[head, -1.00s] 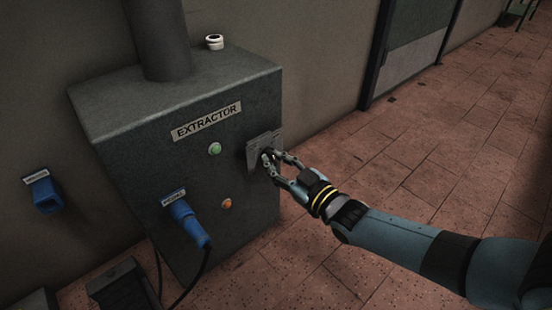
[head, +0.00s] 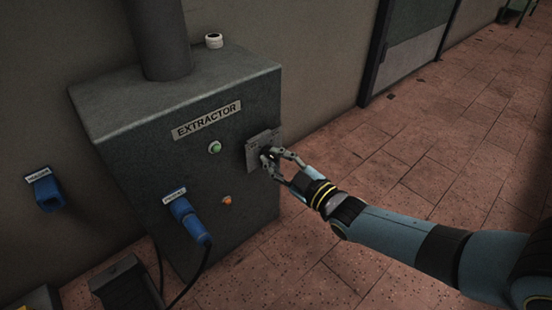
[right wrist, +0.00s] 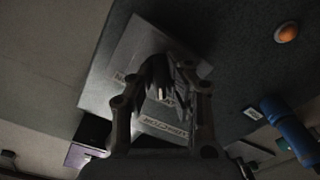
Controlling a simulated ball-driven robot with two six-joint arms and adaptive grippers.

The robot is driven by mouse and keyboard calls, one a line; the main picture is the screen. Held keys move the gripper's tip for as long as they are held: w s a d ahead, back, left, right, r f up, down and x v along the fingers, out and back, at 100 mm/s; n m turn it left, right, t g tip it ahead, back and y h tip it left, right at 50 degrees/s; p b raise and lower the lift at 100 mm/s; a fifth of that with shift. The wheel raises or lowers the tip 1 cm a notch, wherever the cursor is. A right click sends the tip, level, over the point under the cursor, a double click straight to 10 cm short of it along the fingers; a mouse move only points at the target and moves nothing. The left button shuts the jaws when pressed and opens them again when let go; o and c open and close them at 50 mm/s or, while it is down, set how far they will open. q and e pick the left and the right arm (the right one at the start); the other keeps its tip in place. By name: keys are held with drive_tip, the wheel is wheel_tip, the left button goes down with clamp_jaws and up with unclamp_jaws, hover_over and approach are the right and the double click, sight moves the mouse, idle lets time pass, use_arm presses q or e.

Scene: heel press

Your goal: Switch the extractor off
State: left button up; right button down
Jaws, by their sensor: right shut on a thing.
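The extractor (head: 160,160) is a dark grey box against the wall, with a nameplate reading EXTRACTOR. Its front carries a green round light or button (head: 214,147) and an orange one (head: 227,200). A grey switch plate (head: 263,138) sits at the right of the front; it also fills the middle of the right wrist view (right wrist: 130,50). My right gripper (head: 271,157) is at this plate, its fingers closed around a dark switch handle (right wrist: 157,75). The fingers partly hide the handle and the plate's lettering. My left gripper is not in view.
A blue plug (head: 188,222) with a black cable is in the front, lower left. A blue socket (head: 45,190) is on the wall. A pedal-like dark object (head: 126,288) lies on the floor.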

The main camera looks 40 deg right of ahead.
drive_tip(key=c, duration=1.3)
unclamp_jaws()
drive_tip(key=shift+c, duration=0.2)
drive_tip(key=s+d, duration=0.1)
drive_tip(key=s, duration=1.1)
